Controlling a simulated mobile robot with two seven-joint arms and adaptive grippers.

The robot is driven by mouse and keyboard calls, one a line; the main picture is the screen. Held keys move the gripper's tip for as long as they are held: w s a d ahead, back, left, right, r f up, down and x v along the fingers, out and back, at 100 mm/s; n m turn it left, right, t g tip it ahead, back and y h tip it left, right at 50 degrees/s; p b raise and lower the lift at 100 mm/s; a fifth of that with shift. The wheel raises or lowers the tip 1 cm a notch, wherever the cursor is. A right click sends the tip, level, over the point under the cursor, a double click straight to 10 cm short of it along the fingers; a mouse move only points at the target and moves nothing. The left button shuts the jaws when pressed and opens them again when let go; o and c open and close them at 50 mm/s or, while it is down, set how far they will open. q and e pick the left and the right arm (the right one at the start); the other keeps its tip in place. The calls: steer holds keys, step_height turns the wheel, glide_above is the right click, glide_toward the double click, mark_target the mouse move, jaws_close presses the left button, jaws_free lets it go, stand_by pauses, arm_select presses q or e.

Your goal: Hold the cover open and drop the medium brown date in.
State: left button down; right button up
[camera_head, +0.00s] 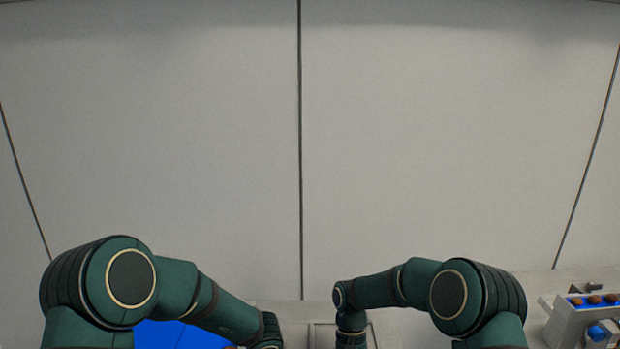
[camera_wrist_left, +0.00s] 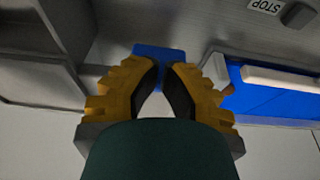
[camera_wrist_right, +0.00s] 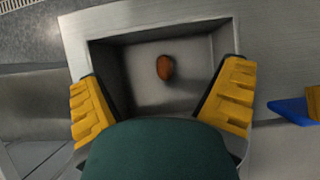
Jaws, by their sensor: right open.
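In the right wrist view a brown date (camera_wrist_right: 165,67) lies in a square grey metal recess (camera_wrist_right: 75,30), near its far wall. My right gripper (camera_wrist_right: 165,88) is open and empty, its two yellow fingers spread on either side of the recess. In the left wrist view my left gripper (camera_wrist_left: 160,66) has its fingertips close together on a blue tab (camera_wrist_left: 146,50), which also shows between them. A blue piece (camera_wrist_right: 288,110) beside a yellow finger shows at the right edge of the right wrist view. The head view hides both grippers and the date.
A blue panel (camera_head: 180,336) shows low in the head view. A grey box (camera_head: 562,325) with brown pieces on blue stands at the far right. In the left wrist view a blue-lined opening (camera_wrist_left: 255,98) and a STOP label (camera_wrist_left: 264,6) show.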

steer(key=shift+r, duration=0.1)
stand_by(0.5)
step_height(320, 180, up, 8)
stand_by(0.7)
arm_select(q)
steer(key=s+b, duration=0.4)
steer(key=s, duration=1)
steer(key=shift+s, duration=0.15)
arm_select(e)
step_height(320, 180, down, 4)
steer(key=shift+f, duration=0.15)
stand_by(0.8)
arm_select(q)
steer(key=p+v, duration=0.4)
steer(key=v, duration=0.4)
steer(key=shift+s+r, duration=0.15)
steer(key=shift+s, duration=0.2)
arm_select(e)
steer(key=shift+r, duration=2.05)
